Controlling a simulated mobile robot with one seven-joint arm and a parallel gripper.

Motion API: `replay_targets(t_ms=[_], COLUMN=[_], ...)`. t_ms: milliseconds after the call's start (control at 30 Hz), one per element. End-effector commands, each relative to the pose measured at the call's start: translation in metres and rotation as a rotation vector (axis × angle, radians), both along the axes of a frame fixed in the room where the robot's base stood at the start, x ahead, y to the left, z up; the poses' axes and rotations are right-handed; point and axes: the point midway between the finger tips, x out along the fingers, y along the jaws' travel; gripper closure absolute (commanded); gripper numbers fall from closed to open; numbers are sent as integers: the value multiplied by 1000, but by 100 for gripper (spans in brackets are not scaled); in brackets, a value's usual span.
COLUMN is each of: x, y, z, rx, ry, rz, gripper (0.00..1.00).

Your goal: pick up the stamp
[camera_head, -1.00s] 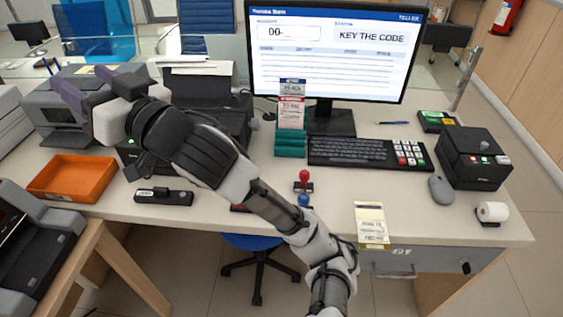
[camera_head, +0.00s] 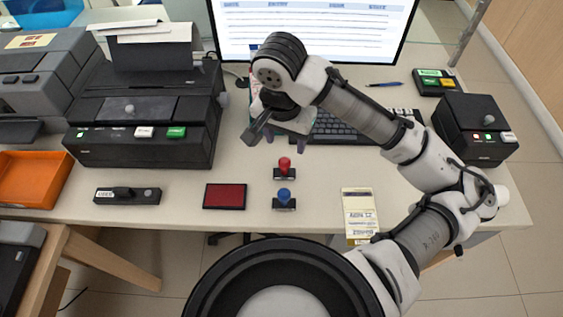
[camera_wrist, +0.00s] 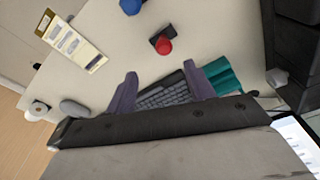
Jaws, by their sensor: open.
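Two small stamps stand upright on the counter, one with a red knob (camera_head: 284,163) and, nearer the front edge, one with a blue knob (camera_head: 284,195). The red stamp also shows in the wrist view (camera_wrist: 164,45), beyond the fingertips, and the blue knob (camera_wrist: 131,6) is cut by the top edge. My gripper (camera_head: 286,138) is open and empty, above the counter behind the red stamp. Its two purple fingers show apart in the wrist view (camera_wrist: 158,80), with the keyboard between them. The frames do not show which stamp is meant.
A red ink pad (camera_head: 225,196) lies left of the stamps, and a black device (camera_head: 127,195) lies farther left. A paper booklet (camera_head: 359,215) lies right, at the front edge. The keyboard (camera_head: 350,128) and monitor (camera_head: 315,25) are behind. A black printer (camera_head: 145,130) stands left.

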Motion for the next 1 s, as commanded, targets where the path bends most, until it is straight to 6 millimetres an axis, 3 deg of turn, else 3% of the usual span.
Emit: replay_targets(t_ms=[100,300,567,833,1000], x=[2,7,9,15,16], y=[0,-1,0,1,1], z=[-26,-58,-75,-110,-120], rx=[3,4,4,4,4], ry=[2,-1,-3,-3,-4], rz=[0,1,4,4,5], gripper=[47,47,47,47,47])
